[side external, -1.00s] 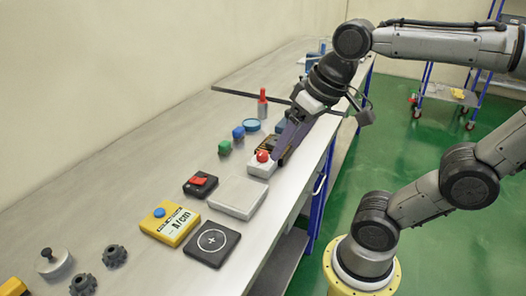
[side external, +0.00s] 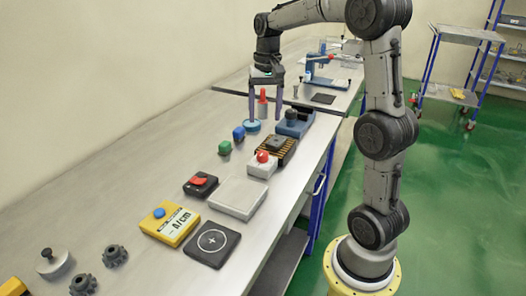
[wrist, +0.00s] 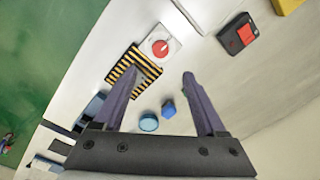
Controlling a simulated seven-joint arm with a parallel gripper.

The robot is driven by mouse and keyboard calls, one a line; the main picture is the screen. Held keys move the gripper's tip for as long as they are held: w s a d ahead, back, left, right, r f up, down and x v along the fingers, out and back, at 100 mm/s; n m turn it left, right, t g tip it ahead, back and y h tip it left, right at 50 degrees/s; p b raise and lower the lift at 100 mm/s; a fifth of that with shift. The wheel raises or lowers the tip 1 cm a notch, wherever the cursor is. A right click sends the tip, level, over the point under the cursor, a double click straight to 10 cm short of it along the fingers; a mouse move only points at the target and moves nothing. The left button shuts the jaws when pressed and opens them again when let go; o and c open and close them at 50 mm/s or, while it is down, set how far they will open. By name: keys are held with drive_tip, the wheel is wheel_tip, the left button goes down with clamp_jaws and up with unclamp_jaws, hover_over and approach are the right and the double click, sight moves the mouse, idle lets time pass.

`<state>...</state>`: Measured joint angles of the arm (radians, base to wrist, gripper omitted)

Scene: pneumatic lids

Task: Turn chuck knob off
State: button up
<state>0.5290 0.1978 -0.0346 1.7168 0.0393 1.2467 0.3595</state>
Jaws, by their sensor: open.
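No part in view is labelled as the chuck knob, so I cannot tell which one it is. Candidates are a red control on a black box (side external: 200,184), also in the wrist view (wrist: 238,35), and a red round knob on a white box (side external: 263,157), also in the wrist view (wrist: 160,47). A black-and-yellow striped fixture (side external: 276,149) carries a grey block behind the white box. My gripper (side external: 265,119) is open and empty, fingers pointing down, above the blue disc. In the wrist view, nothing is between its fingers (wrist: 161,77).
A blue device (side external: 293,123) is to the right. A white plate (side external: 237,197), yellow meter (side external: 170,223) and black pad (side external: 212,242) lie in front.

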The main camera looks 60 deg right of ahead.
sight(263, 153)
drive_tip(key=f, duration=1.2)
drive_tip(key=shift+w+a+f, duration=0.2)
drive_tip(key=shift+f, duration=0.1)
clamp_jaws()
